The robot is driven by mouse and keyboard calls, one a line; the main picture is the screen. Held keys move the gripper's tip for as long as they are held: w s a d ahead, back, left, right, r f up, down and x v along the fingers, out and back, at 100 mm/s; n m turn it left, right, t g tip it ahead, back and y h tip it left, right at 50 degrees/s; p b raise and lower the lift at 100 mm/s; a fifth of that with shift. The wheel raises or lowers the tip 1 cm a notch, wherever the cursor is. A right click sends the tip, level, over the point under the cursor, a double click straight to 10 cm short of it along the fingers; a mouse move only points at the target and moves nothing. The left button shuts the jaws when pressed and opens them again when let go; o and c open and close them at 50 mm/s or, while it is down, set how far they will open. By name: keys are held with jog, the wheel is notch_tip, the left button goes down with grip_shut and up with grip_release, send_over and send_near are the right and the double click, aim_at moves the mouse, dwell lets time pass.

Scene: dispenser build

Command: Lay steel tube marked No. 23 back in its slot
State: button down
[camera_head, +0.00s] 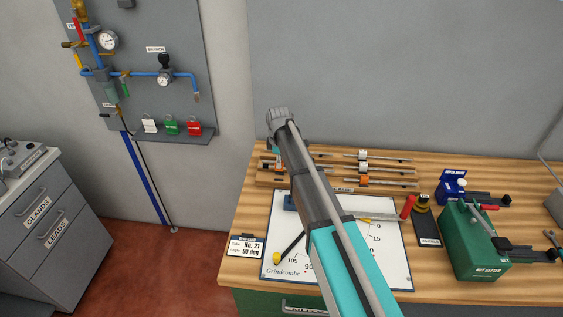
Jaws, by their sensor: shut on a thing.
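A wooden rack (330,188) at the back of the bench carries several thin steel tubes, such as one in the back row (385,158). They lie lengthwise, with orange and white clips or tags on them. Their numbers are too small to read, so I cannot tell which is No. 23 or which slot is its own. My teal and grey arm reaches up across the bench and covers the left middle of the rack. My gripper is hidden behind the arm, and I cannot make out what it holds.
A card reading No. 21, 90 deg (246,246) lies left.

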jog(key=shift+f+b, duration=0.85)
jog(key=shift+f, duration=0.3)
jog(key=shift+f+b, duration=0.9)
dwell(0.7)
jog(key=shift+c, duration=2.1)
grip_release()
jog(key=shift+o, duration=0.4)
jog(key=shift+r, duration=0.15)
jog(key=shift+r+p, duration=3.4)
jog(key=shift+p, duration=0.15)
